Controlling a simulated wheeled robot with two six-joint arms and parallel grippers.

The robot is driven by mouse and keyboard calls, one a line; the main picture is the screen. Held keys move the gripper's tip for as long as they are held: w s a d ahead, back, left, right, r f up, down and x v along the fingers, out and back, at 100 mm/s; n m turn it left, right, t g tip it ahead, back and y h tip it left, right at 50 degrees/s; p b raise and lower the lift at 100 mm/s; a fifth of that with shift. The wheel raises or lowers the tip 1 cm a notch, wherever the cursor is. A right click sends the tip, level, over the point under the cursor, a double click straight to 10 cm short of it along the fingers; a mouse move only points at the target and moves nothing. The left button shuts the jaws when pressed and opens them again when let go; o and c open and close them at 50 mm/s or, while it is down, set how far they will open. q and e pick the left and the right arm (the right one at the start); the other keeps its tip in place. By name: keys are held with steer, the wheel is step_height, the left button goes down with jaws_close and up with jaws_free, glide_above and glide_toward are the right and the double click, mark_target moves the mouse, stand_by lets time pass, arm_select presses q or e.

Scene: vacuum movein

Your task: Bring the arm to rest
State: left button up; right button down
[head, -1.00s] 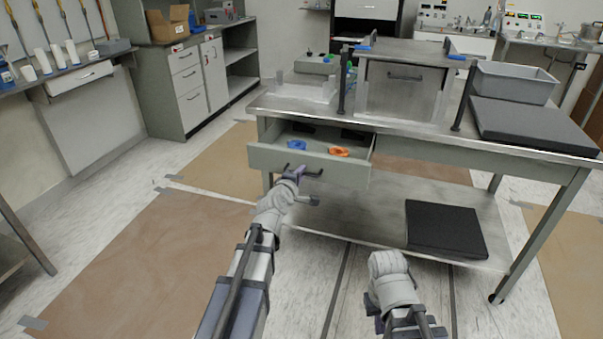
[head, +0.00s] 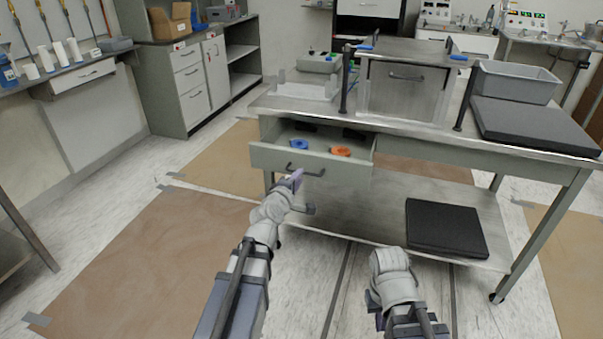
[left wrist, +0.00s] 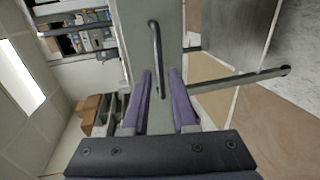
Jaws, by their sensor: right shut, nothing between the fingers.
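My left gripper (head: 296,180) is in front of the open drawer (head: 275,158) of the steel workbench, close to its dark handle (head: 308,172). In the left wrist view the two purple fingers (left wrist: 160,100) are apart, and the handle (left wrist: 155,50) shows in the gap between them. Nothing is clamped. Whether the fingertips clear the handle in depth is hard to tell. My right arm (head: 391,275) is low in front of the bench, folded, and its fingers cannot be made out. The drawer holds a blue item (head: 299,145) and an orange item (head: 341,152).
The workbench top (head: 420,132) carries a metal box (head: 405,92), a grey bin (head: 515,84) and a black slab (head: 530,124). Another black slab (head: 445,228) lies on the lower shelf. Cabinets (head: 190,85) stand at the back left. The floor left of the bench is clear.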

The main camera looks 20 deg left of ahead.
arm_select(q)
steer(key=v, duration=0.3)
steer(key=shift+s, duration=0.1)
steer(key=shift+r, duration=0.1)
steer(key=s+d+r+m+g+h+p, duration=0.1)
steer(key=s+d+m+g+h+p, duration=0.1)
steer(key=s+d+m+g+p, duration=0.5)
steer(key=s+d+r+m+g+h+p, duration=0.1)
steer(key=s+d+m+g+p, duration=0.1)
steer(key=d+m+p, duration=0.55)
steer(key=s+d+r+m+g+y+p, duration=0.1)
steer(key=s+r+m+g+y+p, duration=0.1)
steer(key=s+p, duration=0.3)
steer(key=s+d+r+m+g+y+p, duration=0.2)
steer(key=s+r+m+g+y+p, duration=0.1)
steer(key=s, duration=0.7)
steer(key=r+m+g+p, duration=0.1)
steer(key=m+g+p, duration=0.1)
steer(key=p, duration=0.1)
steer(key=shift+s+p, duration=0.2)
steer(key=shift+p, duration=0.1)
